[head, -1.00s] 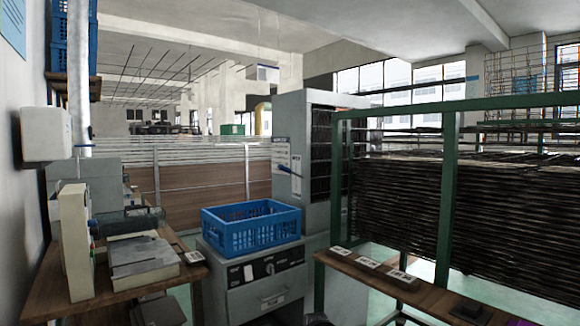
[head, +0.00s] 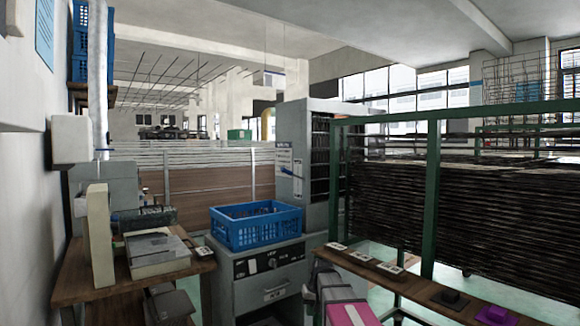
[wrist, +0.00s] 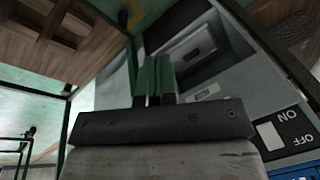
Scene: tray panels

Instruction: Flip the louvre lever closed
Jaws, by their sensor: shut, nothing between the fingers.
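A small blue-handled lever (head: 289,170) sits on the side face of the tall grey cabinet (head: 322,125) in the head view, beside white label sheets. It slants slightly down to the right. I take it for the louvre lever; its exact setting is too small to tell. Dark slats show in the cabinet's front. My gripper (wrist: 153,78) is shut and empty in the wrist view, its two greenish fingers together. In the head view my arm is low in the middle, well below and apart from the lever. The lever is not recognisable in the wrist view.
A blue crate (head: 256,228) stands on a low grey control cabinet (head: 262,290). A green-framed rack (head: 433,200) fills the right, with a wooden shelf (head: 385,276) in front. A workbench (head: 130,280) with a machine stands left. An ON/OFF switch panel (wrist: 290,132) shows in the wrist view.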

